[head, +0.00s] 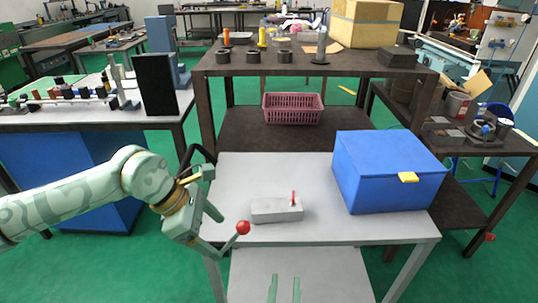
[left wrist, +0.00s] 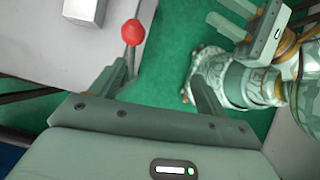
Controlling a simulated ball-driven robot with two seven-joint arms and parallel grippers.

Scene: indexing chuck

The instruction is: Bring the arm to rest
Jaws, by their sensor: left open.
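My left gripper (head: 222,232) is open at the front left edge of the grey table (head: 245,172). A red ball knob (head: 243,227) is at the tip of one finger; it also shows in the left wrist view (left wrist: 132,32), on a short stem by the left-hand finger. I cannot tell whether they touch. Nothing shows between the fingers. My right gripper (head: 284,289) shows only as two parted prongs at the bottom of the head view; it is empty. A grey block (head: 272,212) with a red upright pin (head: 293,198) lies on the table right of my left gripper.
A blue box (head: 385,175) with a yellow latch stands at the table's right. Behind are a dark bench (head: 300,68) and a pink basket (head: 292,108) on its lower shelf. A bench with a black panel (head: 155,85) stands left. The table's back middle is clear.

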